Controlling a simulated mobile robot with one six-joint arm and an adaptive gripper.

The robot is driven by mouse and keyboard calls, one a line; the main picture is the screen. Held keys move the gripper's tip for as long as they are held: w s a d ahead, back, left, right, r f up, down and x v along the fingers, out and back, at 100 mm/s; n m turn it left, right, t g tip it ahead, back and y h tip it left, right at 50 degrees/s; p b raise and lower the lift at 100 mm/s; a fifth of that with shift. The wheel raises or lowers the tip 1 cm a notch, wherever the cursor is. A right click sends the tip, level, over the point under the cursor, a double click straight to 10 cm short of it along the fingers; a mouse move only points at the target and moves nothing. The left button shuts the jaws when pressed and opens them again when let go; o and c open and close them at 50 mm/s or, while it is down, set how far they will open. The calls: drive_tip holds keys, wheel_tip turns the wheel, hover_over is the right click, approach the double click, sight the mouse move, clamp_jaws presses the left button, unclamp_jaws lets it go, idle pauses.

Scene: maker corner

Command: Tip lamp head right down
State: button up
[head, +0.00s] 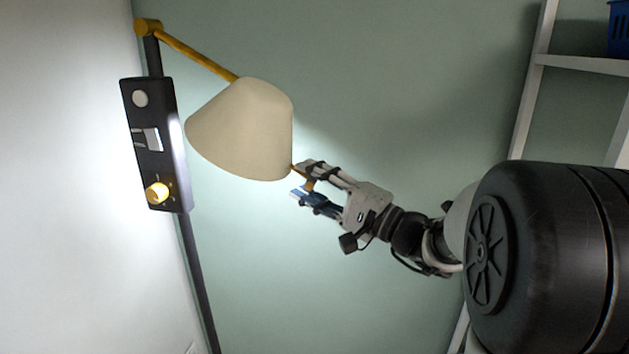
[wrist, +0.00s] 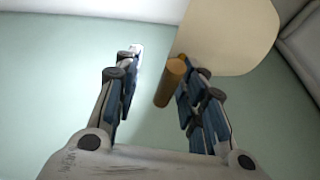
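The lamp head (head: 245,130) is a cream shade in the head view, hanging from a brass arm (head: 198,55). Part of the shade (wrist: 228,35) shows at the upper right of the wrist view. A short brass handle (wrist: 171,82) sticks out from the shade. My gripper (head: 303,181) is at the shade's lower right edge in the head view. In the wrist view my gripper (wrist: 159,58) is open, with the handle between its fingers. The handle is close to the right finger and clear of the left one. I cannot tell whether it touches the right finger.
White shelving (head: 585,64) with a blue basket (head: 619,30) is at the right.

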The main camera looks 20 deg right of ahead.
drive_tip(key=v, duration=1.2)
idle(0.4)
